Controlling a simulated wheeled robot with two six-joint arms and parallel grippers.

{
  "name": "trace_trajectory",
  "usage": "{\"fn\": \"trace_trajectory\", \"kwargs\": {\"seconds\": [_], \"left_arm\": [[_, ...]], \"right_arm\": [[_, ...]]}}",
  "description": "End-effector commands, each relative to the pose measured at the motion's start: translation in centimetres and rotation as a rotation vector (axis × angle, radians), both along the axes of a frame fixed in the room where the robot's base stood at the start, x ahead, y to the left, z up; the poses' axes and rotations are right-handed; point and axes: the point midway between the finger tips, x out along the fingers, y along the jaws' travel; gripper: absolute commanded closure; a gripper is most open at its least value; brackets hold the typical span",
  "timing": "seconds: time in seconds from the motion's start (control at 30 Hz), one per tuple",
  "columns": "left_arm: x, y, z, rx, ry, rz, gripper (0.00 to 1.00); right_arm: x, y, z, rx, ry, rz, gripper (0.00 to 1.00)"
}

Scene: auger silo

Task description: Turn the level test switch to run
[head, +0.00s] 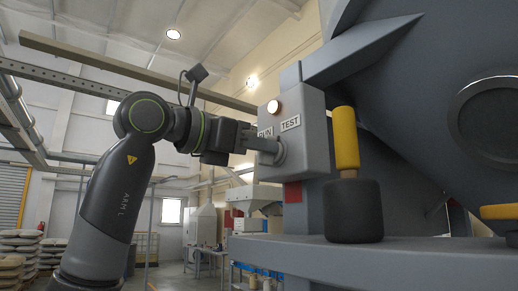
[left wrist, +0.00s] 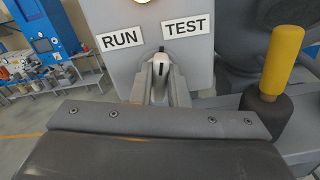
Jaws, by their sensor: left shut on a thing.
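The level test switch sits on the front of a grey box (head: 308,130), which carries a RUN label (left wrist: 119,39) and a TEST label (left wrist: 187,26). The TEST label also shows in the head view (head: 290,123), with RUN partly hidden there. My left gripper (head: 268,146) is shut on the switch's knob. In the left wrist view the pale knob (left wrist: 160,66), with a dark mark, stands between the two fingers. Its mark points up toward the gap between the labels. Which setting it is at, I cannot tell. My right gripper is not in view.
A pale round lamp (head: 273,106) is on the box above the labels. A yellow handle (head: 346,137) on a black base (head: 352,210) stands close to the right of the box, on a grey ledge (head: 400,256). The big grey silo (head: 420,110) rises behind.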

Motion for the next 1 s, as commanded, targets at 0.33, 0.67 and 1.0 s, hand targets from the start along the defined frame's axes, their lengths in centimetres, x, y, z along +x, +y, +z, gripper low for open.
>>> {"fn": "trace_trajectory", "kwargs": {"seconds": [0.33,0.67,1.0], "left_arm": [[0.1,0.2,0.1,-0.195,0.260,0.002,1.00],[0.3,0.4,0.1,-0.358,0.480,0.001,1.00],[0.4,0.5,0.2,-0.455,0.612,0.001,1.00]], "right_arm": [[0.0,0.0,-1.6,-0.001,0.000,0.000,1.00],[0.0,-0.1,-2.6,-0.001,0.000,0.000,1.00],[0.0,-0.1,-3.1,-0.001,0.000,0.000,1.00]]}}
